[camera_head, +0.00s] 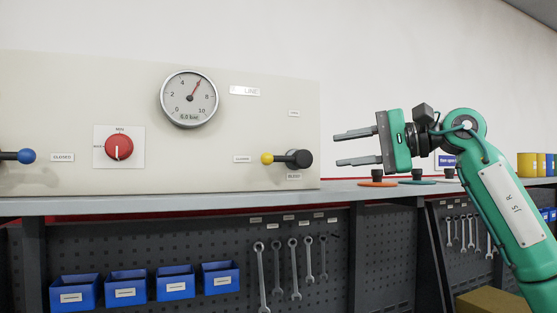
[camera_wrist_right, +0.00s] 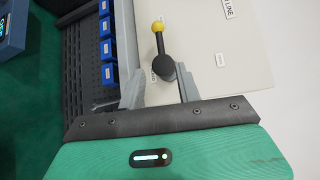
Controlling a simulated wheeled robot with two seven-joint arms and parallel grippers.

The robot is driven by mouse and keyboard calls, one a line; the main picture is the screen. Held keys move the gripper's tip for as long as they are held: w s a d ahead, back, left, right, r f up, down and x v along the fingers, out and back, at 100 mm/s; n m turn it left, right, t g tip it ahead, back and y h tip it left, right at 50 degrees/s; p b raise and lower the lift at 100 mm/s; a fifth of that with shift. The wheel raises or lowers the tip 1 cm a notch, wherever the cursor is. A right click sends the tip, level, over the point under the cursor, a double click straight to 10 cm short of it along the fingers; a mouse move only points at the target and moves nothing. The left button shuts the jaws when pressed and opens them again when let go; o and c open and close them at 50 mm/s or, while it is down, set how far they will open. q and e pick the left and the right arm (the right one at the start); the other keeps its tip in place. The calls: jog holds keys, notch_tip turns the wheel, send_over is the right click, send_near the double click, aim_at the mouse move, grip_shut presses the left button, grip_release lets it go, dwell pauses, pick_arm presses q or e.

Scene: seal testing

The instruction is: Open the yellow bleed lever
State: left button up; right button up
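The yellow bleed lever (camera_head: 268,159) is a short dark handle with a yellow ball tip, on the lower right of the cream panel (camera_head: 70,110). It points left from its round dark hub (camera_head: 299,159). In the right wrist view the lever (camera_wrist_right: 158,42) shows just beyond the fingertips. My right gripper (camera_head: 336,148) is open and empty, to the right of the lever and apart from it in the head view. Its fingers also show in the right wrist view (camera_wrist_right: 158,84). My left gripper is not in view.
The panel also carries a pressure gauge (camera_head: 189,99), a red knob (camera_head: 119,147) and a blue-tipped lever (camera_head: 25,156). It stands on a grey bench (camera_head: 150,203). Below hang several wrenches (camera_head: 294,268) and blue bins (camera_head: 126,289). Coloured discs (camera_head: 377,183) lie on the bench below my right gripper.

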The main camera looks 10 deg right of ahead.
aim_at(287, 157)
jog(key=p+x, duration=0.4)
jog(key=x, duration=0.8)
jog(key=shift+w+r+p, duration=0.1)
jog(key=shift+p, duration=0.2)
jog(key=shift+x, duration=0.75)
jog(key=shift+c, duration=0.4)
grip_shut()
